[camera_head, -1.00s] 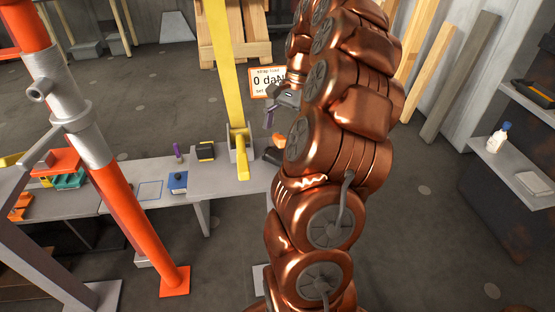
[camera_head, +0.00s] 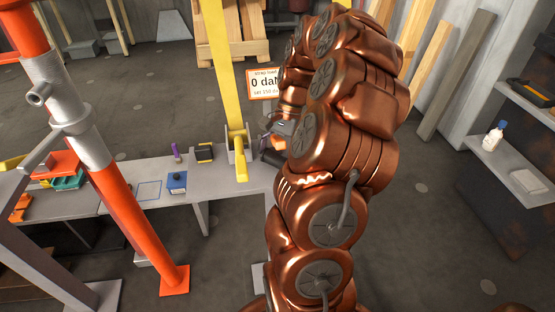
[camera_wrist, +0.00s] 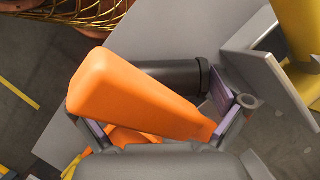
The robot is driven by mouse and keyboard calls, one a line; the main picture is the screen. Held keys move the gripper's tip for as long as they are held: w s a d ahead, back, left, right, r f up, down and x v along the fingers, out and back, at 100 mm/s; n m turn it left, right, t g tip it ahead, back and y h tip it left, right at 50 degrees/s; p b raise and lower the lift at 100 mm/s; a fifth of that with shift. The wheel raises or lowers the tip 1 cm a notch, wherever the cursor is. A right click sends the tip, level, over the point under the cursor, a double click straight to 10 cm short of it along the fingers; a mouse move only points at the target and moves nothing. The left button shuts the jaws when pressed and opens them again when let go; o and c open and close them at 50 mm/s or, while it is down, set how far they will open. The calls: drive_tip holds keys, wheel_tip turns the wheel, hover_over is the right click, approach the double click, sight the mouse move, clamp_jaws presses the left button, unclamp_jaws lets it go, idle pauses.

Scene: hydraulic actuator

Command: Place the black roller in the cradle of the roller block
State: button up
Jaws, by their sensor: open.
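The black roller (camera_wrist: 165,76) is a dark cylinder with a collar at its right end, lying on the grey bench top; it also shows at the bench's right end in the head view (camera_head: 272,157). My gripper (camera_wrist: 158,118) is open, with purple pads on its fingers. The right finger is close to the roller's collar end. An orange, handle-like piece (camera_wrist: 135,95) lies across the view between the fingers and hides part of the roller. Contact cannot be told. In the head view my gripper (camera_head: 284,128) is just above the roller. I cannot clearly identify the roller block or its cradle.
A grey bracket (camera_wrist: 262,62) with a yellow bar stands beside the roller; the yellow bar (camera_head: 222,75) rises in the head view. A black-and-yellow block (camera_head: 205,152) and a blue box (camera_head: 177,182) are left along the bench. An orange post (camera_head: 140,225) stands at left.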

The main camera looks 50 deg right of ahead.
drive_tip(key=shift+c, duration=0.2)
drive_tip(key=c, duration=1.2)
drive_tip(key=shift+o, duration=0.2)
drive_tip(key=shift+s+r, duration=0.1)
drive_tip(key=shift+r, duration=0.05)
